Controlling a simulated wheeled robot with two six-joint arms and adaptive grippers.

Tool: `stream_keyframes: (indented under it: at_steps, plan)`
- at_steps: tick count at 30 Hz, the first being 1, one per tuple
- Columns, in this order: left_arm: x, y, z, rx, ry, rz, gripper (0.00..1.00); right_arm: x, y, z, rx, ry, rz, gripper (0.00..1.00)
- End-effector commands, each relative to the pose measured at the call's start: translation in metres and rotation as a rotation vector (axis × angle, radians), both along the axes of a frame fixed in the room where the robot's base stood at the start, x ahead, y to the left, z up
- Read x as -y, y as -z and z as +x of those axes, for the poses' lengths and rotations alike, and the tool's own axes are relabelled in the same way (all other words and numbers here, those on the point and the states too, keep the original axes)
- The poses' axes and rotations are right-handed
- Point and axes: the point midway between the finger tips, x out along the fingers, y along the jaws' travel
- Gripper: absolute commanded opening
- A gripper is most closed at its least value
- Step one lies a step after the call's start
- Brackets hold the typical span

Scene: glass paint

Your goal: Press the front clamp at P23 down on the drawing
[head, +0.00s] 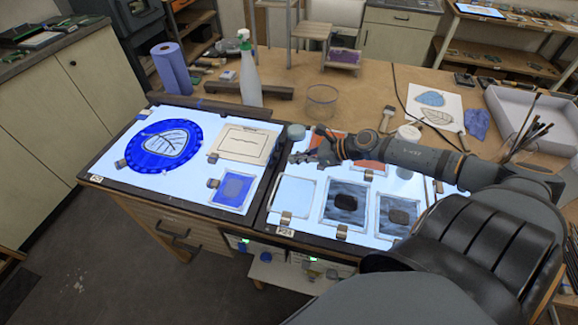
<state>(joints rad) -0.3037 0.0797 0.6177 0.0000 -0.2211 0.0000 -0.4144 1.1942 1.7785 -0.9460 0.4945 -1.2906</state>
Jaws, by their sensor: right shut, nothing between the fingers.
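Two lit light tables stand side by side on the bench, each with a small label on its front edge. The left label (97,178) and right label (284,231) are too small to read surely. On the left table lies a cream sheet (243,143) with a thin dark line, a clamp (213,158) at its left front corner. Front clamps also show at the left table's front edge (121,164) and the right table's front edge (286,218), and (341,232). I cannot tell whether they are down. My right gripper (300,157) is shut and empty above the right table's back left. My left gripper is out of view.
A blue round piece with a leaf panel (165,146) and a blue square (233,190) lie on the left table. A spray bottle (250,75), blue roll (172,68) and glass bowl (321,101) stand behind. My right arm hides part of the right table.

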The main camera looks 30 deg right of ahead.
Motion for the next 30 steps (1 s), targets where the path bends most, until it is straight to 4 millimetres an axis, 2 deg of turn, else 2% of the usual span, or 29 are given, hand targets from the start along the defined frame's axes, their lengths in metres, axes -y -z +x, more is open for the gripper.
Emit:
stream_keyframes:
  at_steps: [1,9,30]
  plan:
    - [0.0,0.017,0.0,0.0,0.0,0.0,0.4,-0.005,0.007,0.007,0.007,-0.002,0.0,0.0]
    - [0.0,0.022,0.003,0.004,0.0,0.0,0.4,-0.017,-0.001,0.019,0.002,0.0,0.001,0.0]
    - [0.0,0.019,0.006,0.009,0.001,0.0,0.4,-0.014,-0.004,0.019,-0.002,0.001,-0.001,0.0]
